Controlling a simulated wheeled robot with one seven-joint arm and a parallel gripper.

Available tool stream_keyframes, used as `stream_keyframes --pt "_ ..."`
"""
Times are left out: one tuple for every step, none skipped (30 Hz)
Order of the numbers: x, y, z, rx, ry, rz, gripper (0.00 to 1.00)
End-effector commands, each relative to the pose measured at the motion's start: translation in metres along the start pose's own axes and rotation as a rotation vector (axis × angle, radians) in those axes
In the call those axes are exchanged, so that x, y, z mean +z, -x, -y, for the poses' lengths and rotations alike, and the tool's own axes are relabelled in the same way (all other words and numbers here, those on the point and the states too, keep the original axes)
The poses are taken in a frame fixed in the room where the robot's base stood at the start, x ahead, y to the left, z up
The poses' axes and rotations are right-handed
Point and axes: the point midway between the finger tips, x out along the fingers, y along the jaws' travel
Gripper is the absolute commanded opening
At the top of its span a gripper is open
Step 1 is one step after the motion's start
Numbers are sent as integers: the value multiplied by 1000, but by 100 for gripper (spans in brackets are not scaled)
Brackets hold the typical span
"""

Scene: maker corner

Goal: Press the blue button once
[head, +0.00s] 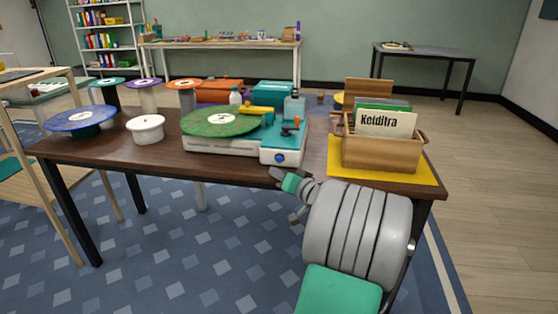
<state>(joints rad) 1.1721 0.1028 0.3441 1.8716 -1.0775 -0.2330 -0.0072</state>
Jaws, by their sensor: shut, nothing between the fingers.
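The blue button (279,158) is a small round knob on the front face of the white and teal machine, at its right end. The machine (215,145) carries a green disc (222,121) and stands on the dark table. My gripper (276,176) is shut and empty. In the picture it shows just below the button, by the table's front edge. Whether it touches anything cannot be told from this one view. My arm reaches in from the lower right and hides part of the table's edge.
A wooden box (381,152) with a card reading "Kelditra" stands on a yellow mat (420,174) to the right. A white bowl (146,128) and a blue disc (82,118) stand left. Several coloured stands and boxes fill the table's back. Open floor lies in front.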

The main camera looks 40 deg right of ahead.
Motion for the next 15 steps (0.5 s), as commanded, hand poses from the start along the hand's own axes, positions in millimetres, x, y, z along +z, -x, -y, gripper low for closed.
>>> stream_keyframes --pt "-4 -5 -3 -1 -1 1 0" --pt "-5 -8 -6 -1 -2 1 0" --pt "-8 -12 -8 -1 0 0 0" --pt "-9 -15 -11 -1 -1 1 0" --pt "-12 -17 -12 -1 1 0 0" --pt "-13 -20 -14 -1 0 1 0" --pt "-14 -21 -15 -1 0 1 0" --pt "-16 -23 -16 -1 0 0 0" --pt "-17 -24 -17 -1 -1 0 0" --pt "-17 -25 -18 -1 0 0 0" --pt "-18 -25 -18 -1 0 0 0" --pt "-18 -26 -18 -1 0 0 0" --pt "-18 -26 -18 -1 0 0 0" --pt "-18 -26 -18 -1 0 0 0" --pt "-18 -26 -18 0 0 0 0"
